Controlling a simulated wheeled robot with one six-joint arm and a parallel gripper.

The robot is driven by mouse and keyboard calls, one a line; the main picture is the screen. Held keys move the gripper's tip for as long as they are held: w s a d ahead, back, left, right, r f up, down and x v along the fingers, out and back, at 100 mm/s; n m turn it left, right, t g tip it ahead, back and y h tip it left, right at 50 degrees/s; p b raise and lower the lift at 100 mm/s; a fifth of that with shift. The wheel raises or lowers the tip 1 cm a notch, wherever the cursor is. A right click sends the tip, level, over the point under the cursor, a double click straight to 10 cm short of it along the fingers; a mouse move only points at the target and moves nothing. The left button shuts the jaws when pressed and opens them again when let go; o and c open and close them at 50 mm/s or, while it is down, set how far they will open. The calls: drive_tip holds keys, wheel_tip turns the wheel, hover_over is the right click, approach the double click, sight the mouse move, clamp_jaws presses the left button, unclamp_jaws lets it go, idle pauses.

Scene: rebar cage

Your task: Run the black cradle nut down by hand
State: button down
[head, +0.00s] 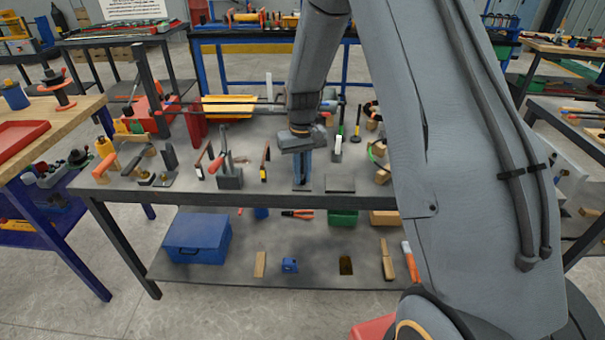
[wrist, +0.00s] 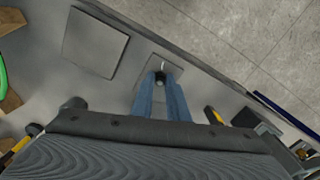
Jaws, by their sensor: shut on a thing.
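My gripper (head: 302,183) points straight down over the table near its front edge. In the wrist view its two blue fingers (wrist: 161,88) are shut on a small black nut (wrist: 160,76) at their tips. A short pale rod end (wrist: 163,65) shows just beyond the nut. Under them is a grey base plate (wrist: 148,72) lying on the table.
A bare flat plate (head: 340,183) lies right of the gripper. A grey stand with an orange handle (head: 229,172) and a yellow-black tool (head: 265,165) stand to the left. The table's front edge (wrist: 205,62) is close. The lower shelf holds a blue toolbox (head: 198,238).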

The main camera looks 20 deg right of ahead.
sight(302, 179)
drive_tip(key=m, duration=0.6)
drive_tip(key=shift+m, duration=0.4)
idle(0.3)
drive_tip(key=c, duration=1.7)
unclamp_jaws()
drive_tip(key=shift+r, duration=0.1)
wheel_tip(302, 179, up, 8)
drive_tip(key=shift+f+b, duration=0.15)
drive_tip(key=shift+b, duration=0.6)
